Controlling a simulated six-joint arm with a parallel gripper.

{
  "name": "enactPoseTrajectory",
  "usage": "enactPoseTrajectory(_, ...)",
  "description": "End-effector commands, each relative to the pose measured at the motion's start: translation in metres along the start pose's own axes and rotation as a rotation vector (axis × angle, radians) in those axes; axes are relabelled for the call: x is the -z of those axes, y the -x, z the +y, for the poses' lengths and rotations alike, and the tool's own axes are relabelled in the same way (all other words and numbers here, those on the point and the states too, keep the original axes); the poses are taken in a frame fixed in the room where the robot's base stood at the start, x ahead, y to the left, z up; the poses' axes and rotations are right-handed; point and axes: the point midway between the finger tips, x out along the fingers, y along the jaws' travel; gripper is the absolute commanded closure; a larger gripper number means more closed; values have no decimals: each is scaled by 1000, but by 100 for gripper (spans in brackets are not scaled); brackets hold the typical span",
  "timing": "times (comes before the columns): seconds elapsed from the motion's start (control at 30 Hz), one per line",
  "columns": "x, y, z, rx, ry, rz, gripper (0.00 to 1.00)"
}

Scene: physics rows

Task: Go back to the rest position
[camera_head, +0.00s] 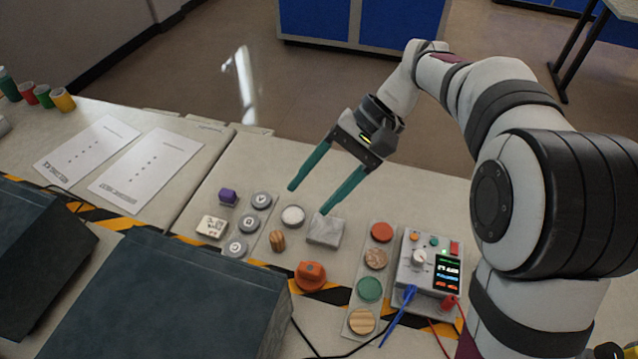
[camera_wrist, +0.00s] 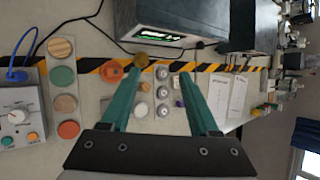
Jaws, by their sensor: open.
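My gripper (camera_head: 307,200) has two long teal fingers spread wide, with nothing between them. It hangs above the far part of the table (camera_head: 262,158), and its fingertips appear over the area near a grey square block (camera_head: 325,229) and a white round piece (camera_head: 293,215). In the wrist view the open gripper (camera_wrist: 158,73) points across the table, with a strip of grey round pieces (camera_wrist: 163,91) seen between the fingers. My arm reaches in from the right, bent at the elbow.
A control box (camera_head: 428,268) with leads stands at the right, beside a strip of coloured discs (camera_head: 370,289). An orange knob-like piece (camera_head: 310,276), a wooden piece (camera_head: 277,241) and a purple cube (camera_head: 228,196) lie nearby. Dark boxes (camera_head: 165,295) fill the front left.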

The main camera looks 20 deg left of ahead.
Motion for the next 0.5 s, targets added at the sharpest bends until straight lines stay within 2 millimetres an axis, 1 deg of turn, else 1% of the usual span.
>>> enactPoseTrajectory(0.43,1,2,2,5,1,-12,38)
enactPoseTrajectory(0.5,-2,4,4,0,-7,-4,38)
